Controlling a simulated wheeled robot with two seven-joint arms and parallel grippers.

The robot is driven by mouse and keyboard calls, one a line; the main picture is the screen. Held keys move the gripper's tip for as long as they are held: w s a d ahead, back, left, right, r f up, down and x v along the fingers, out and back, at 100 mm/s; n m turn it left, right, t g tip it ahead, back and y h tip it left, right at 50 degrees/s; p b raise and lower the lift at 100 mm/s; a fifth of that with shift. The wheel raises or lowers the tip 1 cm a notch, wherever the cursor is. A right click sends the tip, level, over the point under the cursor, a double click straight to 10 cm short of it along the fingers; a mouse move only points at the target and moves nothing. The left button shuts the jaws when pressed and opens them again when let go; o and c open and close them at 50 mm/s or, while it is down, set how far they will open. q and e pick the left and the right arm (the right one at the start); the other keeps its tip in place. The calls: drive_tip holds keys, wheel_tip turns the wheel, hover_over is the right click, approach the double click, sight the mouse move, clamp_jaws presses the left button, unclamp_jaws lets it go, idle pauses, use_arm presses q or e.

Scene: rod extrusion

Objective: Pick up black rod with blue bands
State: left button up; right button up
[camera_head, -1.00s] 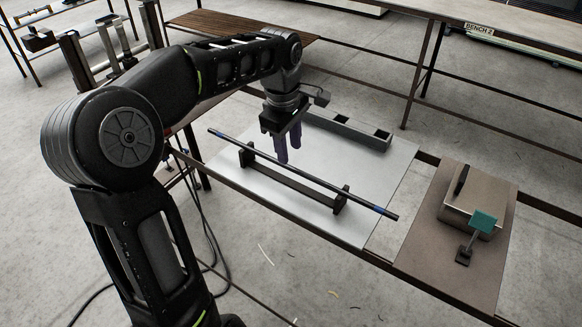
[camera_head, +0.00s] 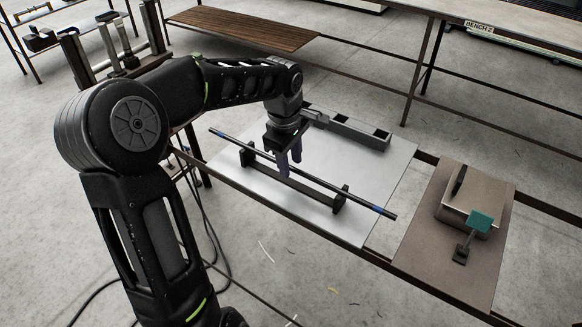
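The black rod with blue bands (camera_head: 325,185) lies across two dark upright supports of a low stand (camera_head: 292,188) on a light grey board. Blue bands show near both its ends. My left gripper (camera_head: 289,164) points down at the rod's middle, with its two purple fingers apart. The near finger overlaps the rod in the picture and hides a short piece of it. I cannot tell whether the fingers are around the rod or just above it. My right gripper is not in view.
A grey block with square openings (camera_head: 350,131) stands at the back of the light board (camera_head: 375,180). To the right, a brown plate (camera_head: 430,245) carries a box-like fixture (camera_head: 470,208) with a teal-headed part (camera_head: 481,222). The board is clear around the stand.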

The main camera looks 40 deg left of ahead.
use_arm(q)
drive_tip(key=shift+c, duration=0.4)
clamp_jaws()
